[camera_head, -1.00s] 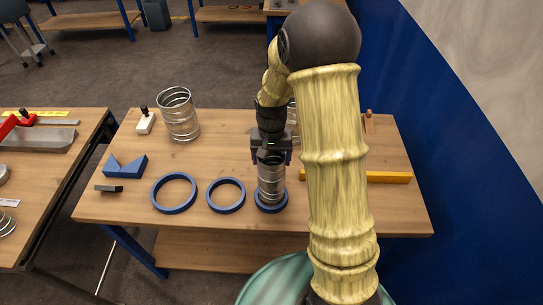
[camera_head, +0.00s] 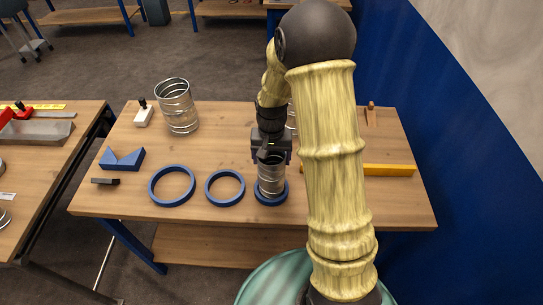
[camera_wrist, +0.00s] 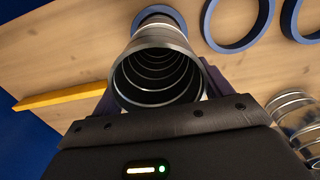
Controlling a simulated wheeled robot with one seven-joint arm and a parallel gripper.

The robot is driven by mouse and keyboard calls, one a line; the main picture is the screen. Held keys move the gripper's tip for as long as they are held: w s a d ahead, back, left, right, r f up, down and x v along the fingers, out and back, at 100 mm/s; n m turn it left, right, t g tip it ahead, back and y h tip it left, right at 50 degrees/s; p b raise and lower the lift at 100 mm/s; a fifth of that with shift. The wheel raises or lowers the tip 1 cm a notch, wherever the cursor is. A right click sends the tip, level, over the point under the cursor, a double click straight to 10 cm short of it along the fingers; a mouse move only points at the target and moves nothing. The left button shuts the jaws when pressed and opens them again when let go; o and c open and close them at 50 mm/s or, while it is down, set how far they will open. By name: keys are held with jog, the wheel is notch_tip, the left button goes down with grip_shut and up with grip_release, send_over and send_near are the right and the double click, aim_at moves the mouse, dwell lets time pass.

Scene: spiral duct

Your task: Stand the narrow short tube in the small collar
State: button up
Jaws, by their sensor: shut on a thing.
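The narrow short tube (camera_head: 271,178) is a ribbed metal duct piece standing upright at the table's front. Its lower end is at the small blue collar (camera_head: 270,198), whose ring shows around its foot; I cannot tell whether it is fully seated. My gripper (camera_head: 271,155) is shut on the tube's upper part from above. In the wrist view the tube's open mouth (camera_wrist: 157,77) faces the camera between the fingers, and part of the collar (camera_wrist: 155,10) shows beyond it.
Two larger blue rings, a middle one (camera_head: 225,188) and a big one (camera_head: 171,186), lie to the left. A wide ribbed tube (camera_head: 177,106) stands behind them. A blue V-block (camera_head: 122,159) is far left, a yellow bar (camera_head: 388,170) right. Another tube is mostly hidden behind my arm.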

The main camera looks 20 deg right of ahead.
jog(key=o, duration=1.5)
notch_tip(320, 180, up, 17)
jog(key=b, duration=0.3)
jog(key=shift+r, duration=0.2)
jog(key=s+f+n+t, duration=0.2)
jog(key=s+f+n, duration=0.1)
jog(key=s+f, duration=0.7)
jog(key=s, duration=0.4)
jog(key=shift+s+n+t, duration=0.3)
jog(key=shift+s, duration=0.05)
